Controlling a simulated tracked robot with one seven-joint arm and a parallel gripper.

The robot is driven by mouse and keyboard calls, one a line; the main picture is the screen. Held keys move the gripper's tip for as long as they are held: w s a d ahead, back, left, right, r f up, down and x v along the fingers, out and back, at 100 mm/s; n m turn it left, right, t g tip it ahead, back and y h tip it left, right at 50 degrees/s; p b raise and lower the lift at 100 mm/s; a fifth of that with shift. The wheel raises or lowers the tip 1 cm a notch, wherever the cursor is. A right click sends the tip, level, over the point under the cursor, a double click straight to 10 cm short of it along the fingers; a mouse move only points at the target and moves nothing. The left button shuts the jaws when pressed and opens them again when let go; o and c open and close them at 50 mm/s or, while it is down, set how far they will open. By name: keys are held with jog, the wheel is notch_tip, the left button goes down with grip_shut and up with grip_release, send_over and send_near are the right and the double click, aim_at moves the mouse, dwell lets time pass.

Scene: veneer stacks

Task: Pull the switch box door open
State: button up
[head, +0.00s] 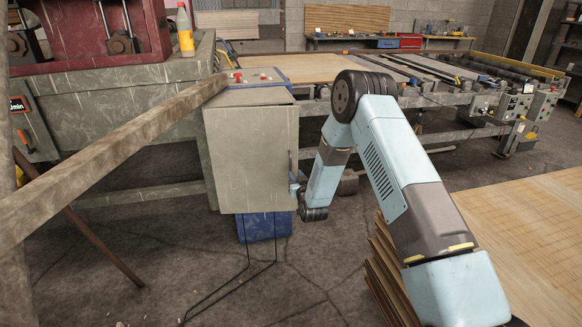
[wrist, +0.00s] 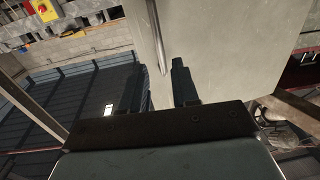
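The switch box is a grey-green metal cabinet, and its door (head: 245,160) looks shut in the head view. A slim upright handle (head: 291,163) is on the door's right edge. In the wrist view the door (wrist: 220,45) fills the upper right, and the handle (wrist: 156,35) comes down from the top as a grey bar. My gripper (wrist: 158,85) is open, with two dark fingers apart. The handle's lower end shows between the fingertips; I cannot tell whether it touches either one. In the head view my gripper (head: 298,186) is at the door's right edge, partly hidden by my wrist.
A long wooden beam (head: 110,160) slants across the left. A veneer stack (head: 530,225) is at the lower right. A roller conveyor (head: 440,80) runs behind. Floor in front of the box is mostly clear.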

aim_at(290, 166)
jog(key=x, duration=0.8)
jog(key=shift+w+a, duration=0.15)
jog(key=shift+w, duration=0.1)
grip_shut()
